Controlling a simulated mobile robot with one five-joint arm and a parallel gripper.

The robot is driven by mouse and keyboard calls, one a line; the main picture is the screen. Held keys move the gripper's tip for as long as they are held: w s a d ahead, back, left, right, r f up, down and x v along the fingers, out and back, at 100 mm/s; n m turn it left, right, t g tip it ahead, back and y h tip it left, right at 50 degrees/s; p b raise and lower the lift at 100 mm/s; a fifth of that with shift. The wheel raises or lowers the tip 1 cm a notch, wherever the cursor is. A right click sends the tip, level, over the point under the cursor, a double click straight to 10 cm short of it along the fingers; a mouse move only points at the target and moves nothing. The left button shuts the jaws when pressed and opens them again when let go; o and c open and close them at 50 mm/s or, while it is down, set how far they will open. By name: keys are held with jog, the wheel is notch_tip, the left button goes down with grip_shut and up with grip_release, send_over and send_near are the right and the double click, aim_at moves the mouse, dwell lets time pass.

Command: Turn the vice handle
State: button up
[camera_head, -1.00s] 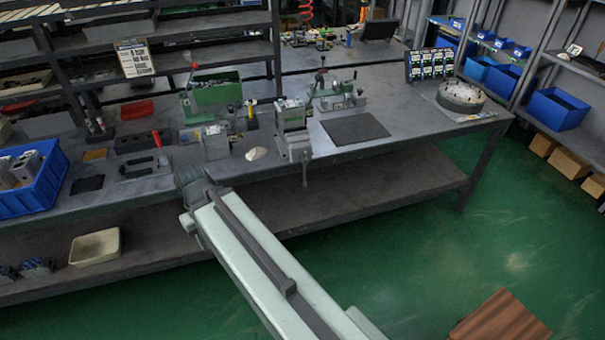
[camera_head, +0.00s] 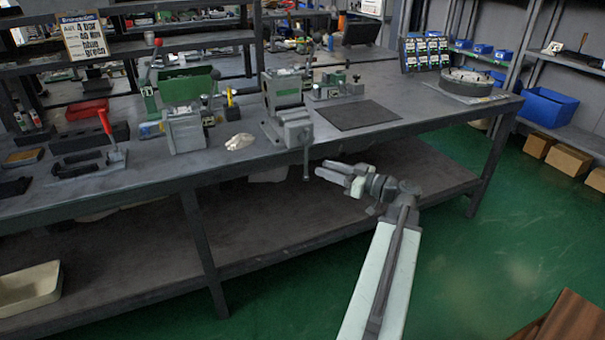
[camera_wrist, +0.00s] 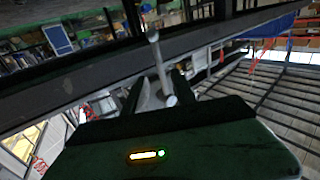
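The grey vice (camera_head: 285,115) stands at the bench's front edge in the head view. Its handle (camera_head: 306,160) is a thin bar hanging nearly upright in front of the bench edge. My gripper (camera_head: 334,178) is just right of the handle's lower end, with its fingers pointing left towards it. In the wrist view the handle (camera_wrist: 161,68) is a pale bar with rounded ends, seen between my gripper's (camera_wrist: 156,88) dark, spread fingers. The gripper is open. I cannot tell whether a finger touches the handle.
The bench (camera_head: 240,170) has a lower shelf (camera_head: 270,225) behind and below my gripper. A dark mat (camera_head: 358,115), a red-handled clamp (camera_head: 90,160) and a pale cloth-like lump (camera_head: 240,142) lie on top.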

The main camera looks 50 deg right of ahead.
aim_at(306, 175)
jog(key=x, duration=0.8)
jog(key=shift+r, duration=0.1)
grip_shut()
jog(key=shift+s, duration=0.1)
dwell(1.1)
